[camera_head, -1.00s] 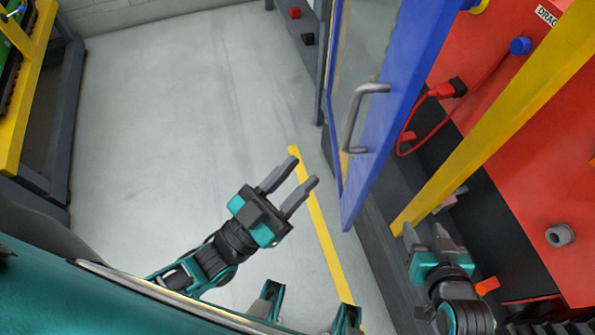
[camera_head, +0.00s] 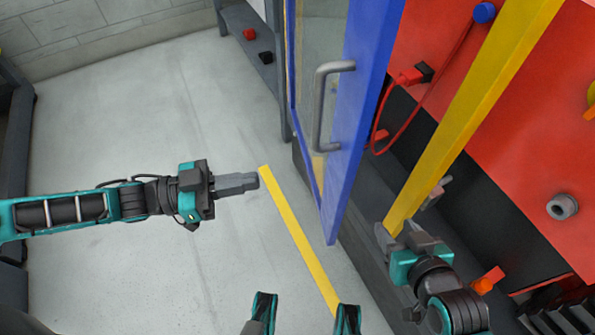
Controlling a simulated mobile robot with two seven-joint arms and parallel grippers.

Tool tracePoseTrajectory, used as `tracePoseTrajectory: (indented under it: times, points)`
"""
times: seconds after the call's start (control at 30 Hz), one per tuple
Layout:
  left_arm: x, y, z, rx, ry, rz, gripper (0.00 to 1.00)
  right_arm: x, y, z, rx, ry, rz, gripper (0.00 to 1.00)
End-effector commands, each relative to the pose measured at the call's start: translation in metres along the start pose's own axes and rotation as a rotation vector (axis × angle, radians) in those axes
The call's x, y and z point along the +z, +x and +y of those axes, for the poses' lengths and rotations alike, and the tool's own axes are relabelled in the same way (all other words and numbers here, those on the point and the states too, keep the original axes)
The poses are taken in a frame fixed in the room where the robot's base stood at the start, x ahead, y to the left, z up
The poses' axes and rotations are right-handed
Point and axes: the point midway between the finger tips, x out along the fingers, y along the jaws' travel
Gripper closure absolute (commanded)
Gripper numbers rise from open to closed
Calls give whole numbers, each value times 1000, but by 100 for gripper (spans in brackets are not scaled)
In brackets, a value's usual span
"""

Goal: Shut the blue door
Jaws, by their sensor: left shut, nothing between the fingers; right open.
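The blue door (camera_head: 358,140) stands open, swung out from the red machine, with a clear pane and its free lower corner pointing down the picture. Its grey bar handle (camera_head: 321,108) is on the side facing left. My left gripper (camera_head: 255,181) is shut and empty, pointing right over the floor. It is left of the door and apart from it. My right gripper (camera_head: 402,234) is open, by the foot of the yellow post, right of the door's lower corner and apart from it.
The yellow post (camera_head: 470,100) slants in front of the red machine (camera_head: 530,130), right of the door. A red cable (camera_head: 437,80) hangs between door and post. A grey bench (camera_head: 262,55) with small red and black blocks stands behind. The grey floor (camera_head: 140,120) at left is clear.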

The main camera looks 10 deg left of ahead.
Motion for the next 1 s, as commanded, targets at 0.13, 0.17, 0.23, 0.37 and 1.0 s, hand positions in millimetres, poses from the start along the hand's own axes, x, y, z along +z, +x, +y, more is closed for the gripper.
tracePoseTrajectory:
  times: [0.13, 0.17, 0.23, 0.37, 1.0]
  points:
    - [-1, 20, 0, 2, 0, 6, 100, 1, 1, 0, 0, 1, 0, 48]
    - [-2, 26, 1, 3, 1, 7, 100, 2, 1, 0, 0, 1, 0, 48]
    - [-1, 41, 1, 3, 1, 8, 100, 3, 2, 0, 0, 1, 0, 48]
    - [-2, 70, 1, 3, 1, 8, 100, 6, 3, 0, 1, 2, -1, 48]
    - [-1, 138, 1, 0, 0, 3, 100, 15, 7, 0, 3, 10, -4, 48]
